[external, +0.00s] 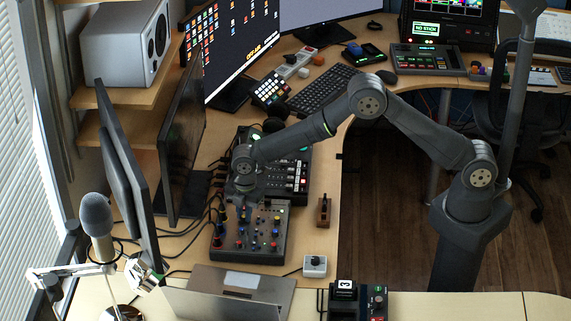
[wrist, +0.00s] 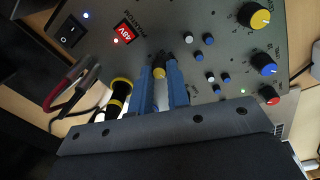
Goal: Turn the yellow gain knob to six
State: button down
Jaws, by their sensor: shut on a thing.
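The mixer (external: 250,250) with coloured knobs lies on the desk below my wrist in the external view; its grey panel also shows in the wrist view (wrist: 220,40). My gripper (wrist: 165,68) has its two blue fingers shut at the panel. A small yellow-topped knob (wrist: 159,75) shows between the fingers; the fingers hide most of it, and its pointer and scale cannot be read. In the external view my gripper (external: 244,200) is at the mixer's far edge, its fingertips hard to see. A larger yellow knob (wrist: 253,15) stands apart, at the upper right of the wrist view.
Blue knob (wrist: 263,65) and red knob (wrist: 270,95) stand right of the fingers. A black-and-yellow plug (wrist: 120,90) is close on their left, with cables beyond. A red switch (wrist: 124,32) is above. A laptop (external: 240,283) lies in front of the mixer; monitors (external: 180,140) stand left.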

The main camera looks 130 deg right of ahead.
jog(key=m, duration=0.6)
jog(key=shift+m, duration=0.4)
jog(key=m, duration=0.6)
jog(key=shift+g, duration=0.3)
jog(key=m, duration=0.6)
jog(key=shift+m, duration=0.4)
jog(key=m, duration=0.6)
jog(key=shift+d+m+y, duration=0.1)
jog(key=shift+m+y, duration=0.2)
jog(key=shift+y, duration=0.1)
jog(key=c, duration=1.4)
grip_release()
jog(key=shift+w, duration=0.1)
